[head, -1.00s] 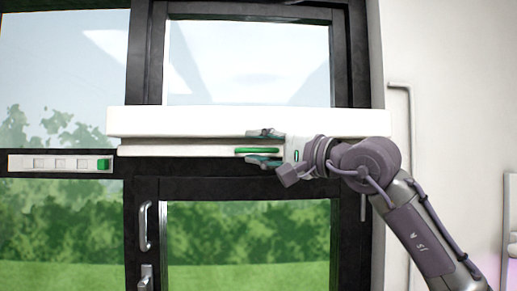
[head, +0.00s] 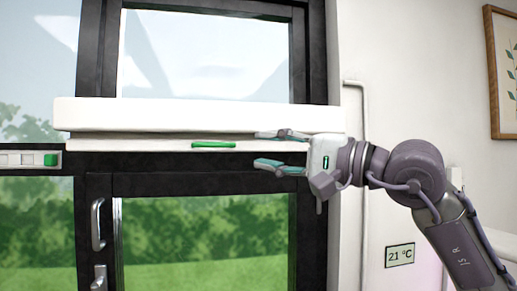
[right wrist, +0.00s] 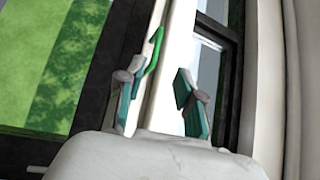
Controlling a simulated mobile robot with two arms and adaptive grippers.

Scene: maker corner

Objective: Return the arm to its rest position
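My right gripper (head: 280,151) is at the middle right of the head view, its fingers pointing left. It is open and empty, with green pads apart, just right of a green handle (head: 213,144) on the white bar across the window frame. In the right wrist view the open fingers (right wrist: 157,101) show with the green handle (right wrist: 150,60) beyond the left finger. The gripper and the handle look apart in the head view. My left gripper is not in view.
A long white housing (head: 200,115) crosses the dark window frame. A white strip with a green end (head: 50,160) is at the left. A door handle (head: 97,225) is below. A thermostat display (head: 399,255) and a framed picture (head: 503,70) are on the right wall.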

